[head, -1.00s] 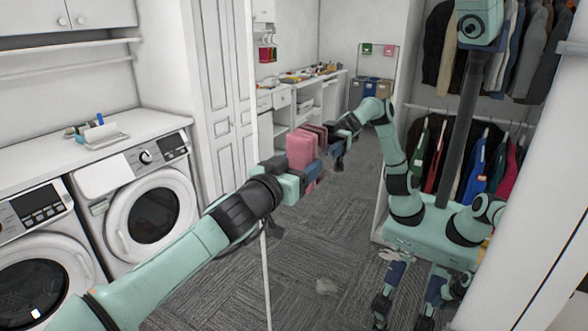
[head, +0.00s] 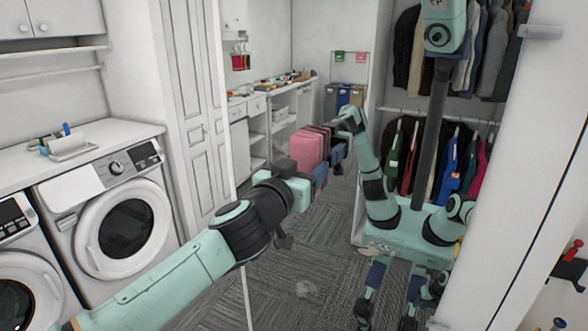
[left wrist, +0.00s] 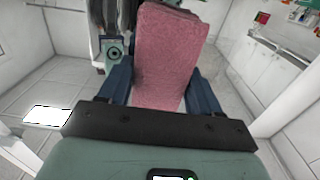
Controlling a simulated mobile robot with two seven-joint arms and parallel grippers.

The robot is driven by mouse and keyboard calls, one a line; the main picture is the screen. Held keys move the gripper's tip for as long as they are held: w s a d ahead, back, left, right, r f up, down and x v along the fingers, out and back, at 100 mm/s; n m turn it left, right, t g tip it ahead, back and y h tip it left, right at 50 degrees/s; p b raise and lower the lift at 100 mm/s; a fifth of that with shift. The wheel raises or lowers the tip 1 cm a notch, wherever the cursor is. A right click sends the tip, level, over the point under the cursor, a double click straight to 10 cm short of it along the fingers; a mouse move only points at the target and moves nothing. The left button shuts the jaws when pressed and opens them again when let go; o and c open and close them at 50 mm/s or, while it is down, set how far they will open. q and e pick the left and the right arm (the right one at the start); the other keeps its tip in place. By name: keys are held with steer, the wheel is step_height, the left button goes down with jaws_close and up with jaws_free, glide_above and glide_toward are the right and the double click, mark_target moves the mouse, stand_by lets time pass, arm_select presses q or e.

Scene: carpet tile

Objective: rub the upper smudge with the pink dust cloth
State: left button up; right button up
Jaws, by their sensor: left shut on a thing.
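My left gripper (head: 318,178) is shut on the pink dust cloth (head: 306,150). The cloth looks like a thick, fuzzy pink block and stands upright between the fingers. It fills the middle of the left wrist view (left wrist: 168,55). A tall mirror (head: 275,300) stands before me, and a darker image of the cloth shows just behind it; I cannot tell whether the cloth touches the glass. A pale upper smudge (head: 366,252) lies right of and below the cloth. A fainter lower smudge (head: 305,289) lies left of it. My right gripper is not directly visible.
Two white washers (head: 125,225) stand at the left under a white counter (head: 100,142). A white folding door (head: 196,100) stands beside the mirror's left edge. The mirror reflects my own body, hanging clothes and a back counter. A white post (head: 525,190) rises at the right.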

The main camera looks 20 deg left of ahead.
mark_target(287, 153)
arm_select(q)
steer(key=shift+r+p, duration=0.15)
steer(key=shift+p, duration=0.25)
steer(key=shift+w+a+p, duration=0.1)
steer(key=shift+a+p, duration=0.4)
steer(key=shift+a, duration=0.55)
steer(key=shift+w+a+p, duration=0.15)
steer(key=shift+a+p, duration=0.4)
steer(key=shift+a, duration=1.25)
steer(key=shift+w+a, duration=0.2)
steer(key=shift+a, duration=2.25)
steer(key=shift+r+p, duration=0.25)
steer(key=shift+p, duration=0.1)
steer(key=shift+d, duration=1.1)
steer(key=shift+s+d, duration=0.15)
steer(key=shift+d, duration=1.35)
steer(key=shift+s+d+f+p, duration=0.15)
steer(key=shift+d+p, duration=0.15)
steer(key=shift+d, duration=0.85)
arm_select(e)
steer(key=shift+w+r, duration=0.25)
steer(key=shift+r, duration=0.5)
steer(key=shift+w+r, duration=0.3)
steer(key=shift+r, duration=0.45)
steer(key=shift+w+r, duration=0.25)
steer(key=shift+r, duration=0.5)
